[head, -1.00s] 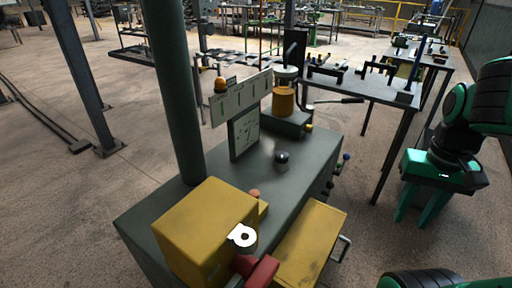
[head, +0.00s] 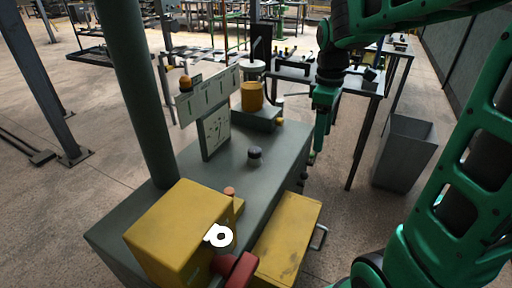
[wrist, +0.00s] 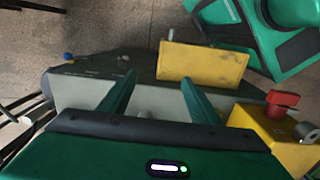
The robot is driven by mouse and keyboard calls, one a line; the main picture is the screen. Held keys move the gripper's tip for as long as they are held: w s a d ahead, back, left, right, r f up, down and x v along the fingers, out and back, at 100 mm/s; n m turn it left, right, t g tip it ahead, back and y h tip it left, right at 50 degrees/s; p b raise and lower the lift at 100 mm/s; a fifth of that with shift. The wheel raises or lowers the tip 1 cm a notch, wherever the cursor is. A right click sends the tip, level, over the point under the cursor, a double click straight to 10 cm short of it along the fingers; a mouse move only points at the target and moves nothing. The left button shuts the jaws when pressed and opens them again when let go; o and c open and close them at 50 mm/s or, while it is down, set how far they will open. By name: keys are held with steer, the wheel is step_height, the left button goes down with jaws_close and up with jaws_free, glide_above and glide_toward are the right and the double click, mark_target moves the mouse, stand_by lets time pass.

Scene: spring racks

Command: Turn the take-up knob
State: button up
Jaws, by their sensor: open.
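No knob is labelled, so I cannot tell for certain which is the take-up knob. A round black knob (head: 255,153) stands on the grey bench top (head: 225,182). Small dark knobs (head: 303,177) sit on the bench's right side, partly hard to make out. A blue knob (wrist: 68,57) shows at the left in the wrist view. My gripper (head: 316,150) hangs fingers-down beside the bench's right edge, apart from the black knob. In the wrist view my gripper (wrist: 160,95) is open, its green fingers apart with nothing held between them.
A yellow box (head: 180,228) with a red handle (head: 236,270) occupies the near end of the bench. A yellow drawer (head: 288,238) juts out on the right. A sign panel (head: 212,95), a green post (head: 140,85) and an orange cylinder (head: 252,97) stand behind. A grey bin (head: 405,150) is at right.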

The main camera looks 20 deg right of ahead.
steer(key=w+a+f+n, duration=0.1)
steer(key=w+a+n, duration=0.45)
steer(key=w, duration=0.35)
steer(key=n, duration=0.9)
glide_toward(255, 149)
steer(key=shift+y, duration=0.3)
steer(key=f, duration=0.9)
steer(key=shift+d, duration=0.2)
steer(key=shift+r, duration=0.1)
